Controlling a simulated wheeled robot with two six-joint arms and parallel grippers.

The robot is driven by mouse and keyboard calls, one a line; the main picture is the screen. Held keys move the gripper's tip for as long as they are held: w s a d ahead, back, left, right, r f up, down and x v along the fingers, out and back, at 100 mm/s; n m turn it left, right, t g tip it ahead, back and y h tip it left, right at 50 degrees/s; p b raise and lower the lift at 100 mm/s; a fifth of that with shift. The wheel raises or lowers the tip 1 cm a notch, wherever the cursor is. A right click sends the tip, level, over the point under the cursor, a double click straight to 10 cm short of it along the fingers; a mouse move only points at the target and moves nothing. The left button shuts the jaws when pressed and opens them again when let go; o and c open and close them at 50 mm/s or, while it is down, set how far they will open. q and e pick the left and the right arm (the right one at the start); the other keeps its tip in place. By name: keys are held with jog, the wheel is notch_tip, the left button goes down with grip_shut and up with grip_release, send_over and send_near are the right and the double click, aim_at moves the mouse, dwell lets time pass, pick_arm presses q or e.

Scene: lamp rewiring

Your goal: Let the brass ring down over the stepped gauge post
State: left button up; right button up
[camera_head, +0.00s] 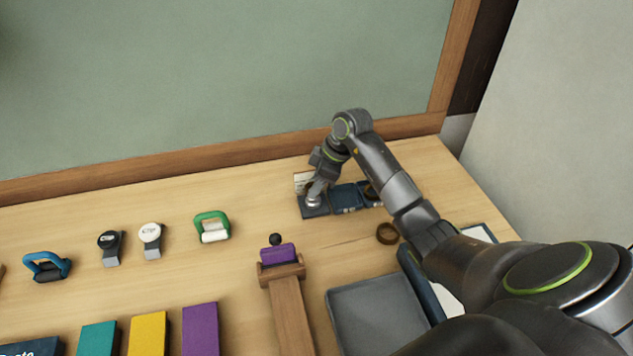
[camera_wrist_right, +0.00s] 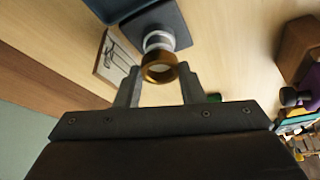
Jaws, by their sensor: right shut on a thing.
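The brass ring (camera_wrist_right: 160,70) is between the fingertips of my right gripper (camera_wrist_right: 161,76), which is shut on it. The stepped gauge post (camera_wrist_right: 157,40), pale and rounded, stands on a dark square base (camera_wrist_right: 181,30) just beyond the ring in the right wrist view. The ring overlaps the near end of the post there; I cannot tell whether it is around it or only above it. In the head view my right gripper (camera_head: 316,182) is over the dark base (camera_head: 315,212), and hides most of the ring and post. My left gripper is not in view.
A dark blue block (camera_head: 346,196) adjoins the base on its right. A loose brown ring (camera_head: 387,233) lies on the table near a grey tray (camera_head: 375,315). A wooden stand with a purple piece (camera_head: 278,254) is nearer. A small white card (camera_wrist_right: 117,60) stands beside the base.

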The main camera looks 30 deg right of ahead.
jog(key=shift+f, duration=0.3)
dwell(0.4)
jog(key=o, duration=1.5)
jog(key=shift+r, duration=0.15)
notch_tip(320, 180, up, 8)
jog(key=p, duration=0.8)
jog(key=shift+f, duration=0.2)
